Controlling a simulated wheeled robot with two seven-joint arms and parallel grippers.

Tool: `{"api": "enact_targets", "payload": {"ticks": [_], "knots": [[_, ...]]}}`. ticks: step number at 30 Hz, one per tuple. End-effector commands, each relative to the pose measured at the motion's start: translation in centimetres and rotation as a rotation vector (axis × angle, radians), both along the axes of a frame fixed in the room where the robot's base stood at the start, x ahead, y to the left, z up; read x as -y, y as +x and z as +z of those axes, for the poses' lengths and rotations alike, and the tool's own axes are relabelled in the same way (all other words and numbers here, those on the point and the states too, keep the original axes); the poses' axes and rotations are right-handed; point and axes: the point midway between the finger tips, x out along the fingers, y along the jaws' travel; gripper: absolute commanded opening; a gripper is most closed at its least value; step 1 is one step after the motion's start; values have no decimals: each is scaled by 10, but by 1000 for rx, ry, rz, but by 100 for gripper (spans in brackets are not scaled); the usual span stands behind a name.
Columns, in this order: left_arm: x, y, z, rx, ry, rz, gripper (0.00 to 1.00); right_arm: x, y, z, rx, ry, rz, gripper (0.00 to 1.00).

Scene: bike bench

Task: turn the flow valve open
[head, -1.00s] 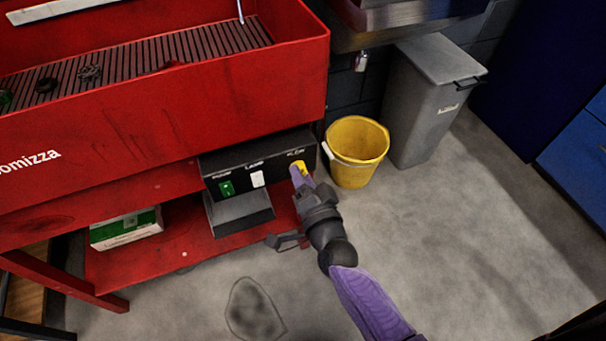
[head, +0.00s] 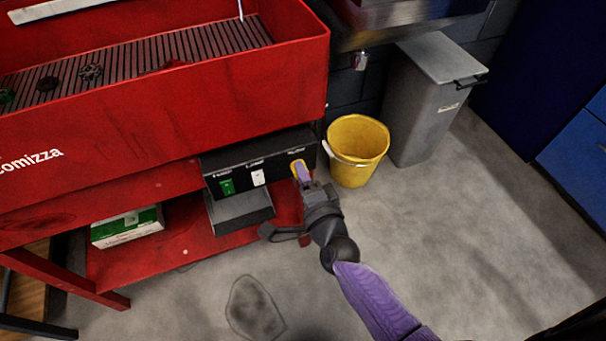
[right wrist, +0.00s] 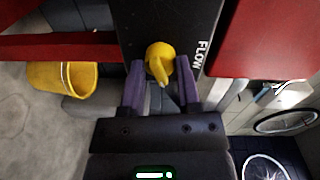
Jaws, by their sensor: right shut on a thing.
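The yellow flow valve knob (right wrist: 160,62) sits on the black control panel beside the word FLOW in the right wrist view. In the head view only a yellow edge of the knob (head: 295,166) shows at the panel's right end. My right gripper (head: 301,173) reaches it from below right. In the right wrist view the purple fingers of my right gripper (right wrist: 160,75) stand on both sides of the knob, shut on it. The knob's pointed lever lies between the fingers. My left gripper is not in view.
The control panel (head: 215,165) also carries a green switch (head: 227,187) and a white switch (head: 258,178). It is mounted under the red wash basin (head: 250,85). A yellow bucket (head: 356,150) and a grey bin (head: 425,105) stand to the right. The floor in front is clear.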

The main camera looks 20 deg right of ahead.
Motion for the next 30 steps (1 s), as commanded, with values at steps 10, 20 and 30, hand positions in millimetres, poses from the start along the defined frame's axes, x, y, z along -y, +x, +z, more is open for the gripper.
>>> {"api": "enact_targets", "payload": {"ticks": [10, 20, 30], "knots": [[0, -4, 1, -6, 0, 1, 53, 0, -1, -2, -4, 0, 1, 46], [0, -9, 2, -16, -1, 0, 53, 0, 0, -1, -2, 0, 1, 77], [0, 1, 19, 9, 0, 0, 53, 1, -46, 6, -3, -4, 2, 77]]}}
